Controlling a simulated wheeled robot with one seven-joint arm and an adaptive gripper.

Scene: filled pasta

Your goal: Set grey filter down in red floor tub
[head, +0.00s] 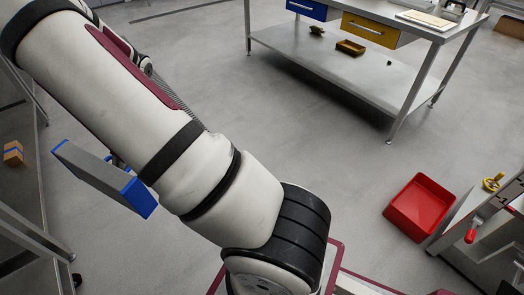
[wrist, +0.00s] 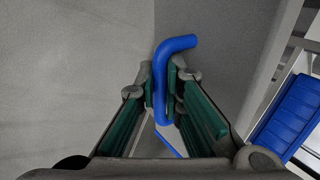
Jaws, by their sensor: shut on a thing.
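The grey filter (head: 90,172), a flat grey panel with blue ends, hangs tilted in the air left of my arm in the head view. In the wrist view my gripper (wrist: 162,98) is shut on its bent blue handle (wrist: 160,72). In the head view my gripper is mostly hidden behind the filter and my arm. The red floor tub (head: 418,206) stands empty and open on the floor at the right of the head view, well apart from the filter.
Another bench (head: 478,240) is beside the tub at right. A cardboard box (head: 13,153) sits at far left. The middle floor is clear.

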